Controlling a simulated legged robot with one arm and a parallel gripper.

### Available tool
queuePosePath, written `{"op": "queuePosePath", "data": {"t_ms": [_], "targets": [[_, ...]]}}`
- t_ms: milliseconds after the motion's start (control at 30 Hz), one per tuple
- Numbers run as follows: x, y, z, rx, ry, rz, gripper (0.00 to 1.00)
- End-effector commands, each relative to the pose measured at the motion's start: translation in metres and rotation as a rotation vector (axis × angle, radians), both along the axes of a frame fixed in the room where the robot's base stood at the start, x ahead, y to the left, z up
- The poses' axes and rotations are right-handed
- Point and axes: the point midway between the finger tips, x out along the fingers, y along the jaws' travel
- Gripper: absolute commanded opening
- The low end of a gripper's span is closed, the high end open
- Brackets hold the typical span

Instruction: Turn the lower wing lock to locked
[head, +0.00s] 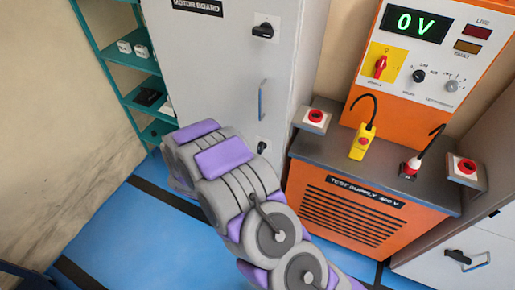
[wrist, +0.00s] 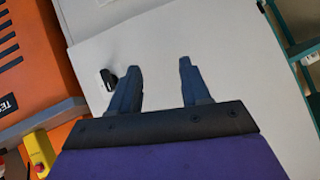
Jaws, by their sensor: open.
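The lower wing lock (head: 261,146) is a small black knob on a pale plate, low on the right side of the grey motor board cabinet door. It also shows in the wrist view (wrist: 110,78), just left of the left finger and close to it in the picture. My gripper (wrist: 161,80) is open and empty, its two dark fingers apart in front of the grey door. I cannot tell whether a finger touches the lock. In the head view my arm hides the gripper. The upper wing lock (head: 263,30) is black, near the door's top.
A blue-grey door handle (head: 262,100) sits between the locks. The orange test supply (head: 350,215) stands right of the cabinet, with a grey top carrying red buttons and a yellow plug (head: 362,142). A teal shelf (head: 130,55) stands left. Blue floor (head: 130,235) is open in front.

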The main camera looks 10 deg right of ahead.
Motion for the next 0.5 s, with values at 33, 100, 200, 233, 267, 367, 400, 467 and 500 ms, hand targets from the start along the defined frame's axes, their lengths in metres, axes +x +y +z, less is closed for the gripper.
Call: {"op": "queuePosePath", "data": {"t_ms": [33, 100, 200, 233, 267, 367, 400, 467, 500], "targets": [[-0.002, -0.006, -0.015, -0.044, -0.025, -0.026, 0.47], [-0.005, -0.017, -0.028, -0.107, -0.073, -0.067, 0.47], [-0.012, -0.036, -0.043, -0.208, -0.143, -0.121, 0.47], [-0.015, -0.042, -0.047, -0.238, -0.164, -0.136, 0.47], [-0.018, -0.048, -0.051, -0.272, -0.185, -0.148, 0.47], [-0.029, -0.065, -0.057, -0.38, -0.263, -0.186, 0.47], [-0.034, -0.071, -0.058, -0.419, -0.291, -0.199, 0.47], [-0.04, -0.079, -0.058, -0.473, -0.334, -0.212, 0.47], [-0.044, -0.083, -0.058, -0.505, -0.357, -0.218, 0.47]]}}
